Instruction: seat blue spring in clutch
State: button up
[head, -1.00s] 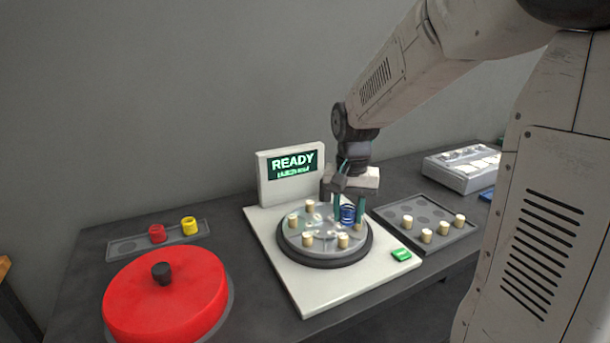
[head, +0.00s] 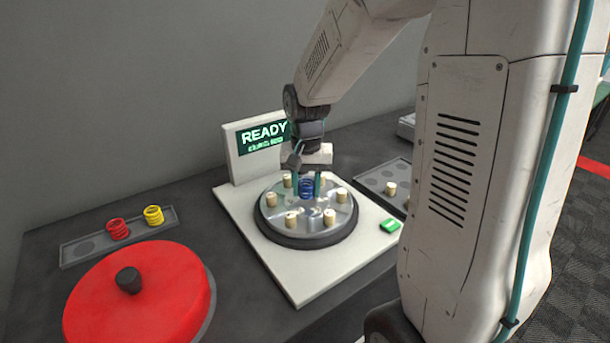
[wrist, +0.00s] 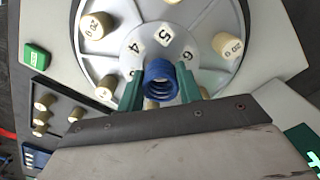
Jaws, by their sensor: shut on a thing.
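The blue spring (head: 306,188) is between the teal fingers of my gripper (head: 307,186), which is shut on it. In the wrist view the blue spring (wrist: 160,82) shows between the two fingers of my gripper (wrist: 160,90), over the hub's edge near the numbers 5 and 6. The clutch (head: 280,220) is a round grey metal disc with several cream cylinders standing around it, on a white base.
A red round cover with a black knob (head: 130,280) lies at the front left. Behind it a grey tray (head: 78,250) holds a red spring (head: 118,229) and a yellow spring (head: 153,215). A READY screen (head: 263,137) stands behind the clutch. A green button (head: 390,225) and a tray of cream cylinders (head: 368,180) are at the right.

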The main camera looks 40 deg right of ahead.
jog(key=shift+f, duration=0.3)
jog(key=shift+s+f, duration=0.1)
jog(key=shift+f, duration=0.2)
dwell(1.3)
jog(key=shift+r, duration=0.25)
jog(key=shift+f, duration=0.35)
dwell(0.9)
jog(key=shift+r, duration=0.35)
jog(key=shift+f, duration=0.5)
dwell(0.5)
jog(key=o, duration=1.5)
jog(key=shift+r, duration=0.2)
